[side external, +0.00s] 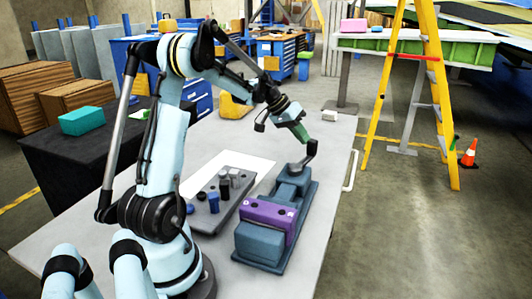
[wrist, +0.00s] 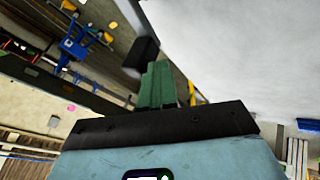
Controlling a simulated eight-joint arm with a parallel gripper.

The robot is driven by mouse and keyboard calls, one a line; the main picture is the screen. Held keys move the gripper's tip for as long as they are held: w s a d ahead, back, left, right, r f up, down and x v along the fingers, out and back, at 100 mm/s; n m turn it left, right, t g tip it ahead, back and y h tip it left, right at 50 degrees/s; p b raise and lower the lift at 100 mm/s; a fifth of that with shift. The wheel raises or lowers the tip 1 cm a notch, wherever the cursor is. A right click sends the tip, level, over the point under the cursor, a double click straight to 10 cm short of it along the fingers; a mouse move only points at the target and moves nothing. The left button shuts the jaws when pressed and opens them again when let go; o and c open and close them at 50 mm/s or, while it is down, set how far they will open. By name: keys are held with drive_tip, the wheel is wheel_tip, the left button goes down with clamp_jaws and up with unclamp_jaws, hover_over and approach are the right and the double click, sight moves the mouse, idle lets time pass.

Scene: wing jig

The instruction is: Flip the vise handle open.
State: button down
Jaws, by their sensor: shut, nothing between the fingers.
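The blue-grey vise (side external: 292,190) lies along the right part of the table with a purple block (side external: 270,214) across its front part. Its dark handle (side external: 309,155) stands up at the far end, bent above a round grey pivot. My gripper (side external: 302,137) has green fingers that point down and right, just above and beside the handle's upper end; I cannot tell whether they touch. In the wrist view the green fingers (wrist: 158,85) are together with nothing between them. A dark block (wrist: 142,54) shows beside their tips, possibly the handle's end.
A grey tray (side external: 216,212) with several small pegs and blocks sits left of the vise, by a white sheet (side external: 250,165). A small white-and-pink item (side external: 330,115) lies at the table's far edge. A yellow ladder (side external: 433,90) stands right of the table. The table's front is clear.

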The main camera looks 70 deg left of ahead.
drive_tip(key=w+d+m+g+h, duration=0.2)
drive_tip(key=d+m, duration=0.4)
drive_tip(key=d, duration=0.6)
drive_tip(key=shift+w+h, duration=0.35)
drive_tip(key=shift+h, duration=0.15)
drive_tip(key=shift+a, duration=0.1)
idle(0.5)
drive_tip(key=w+a+r, duration=0.3)
drive_tip(key=a+r, duration=0.5)
drive_tip(key=shift+w+a, duration=0.2)
drive_tip(key=shift+a, duration=0.15)
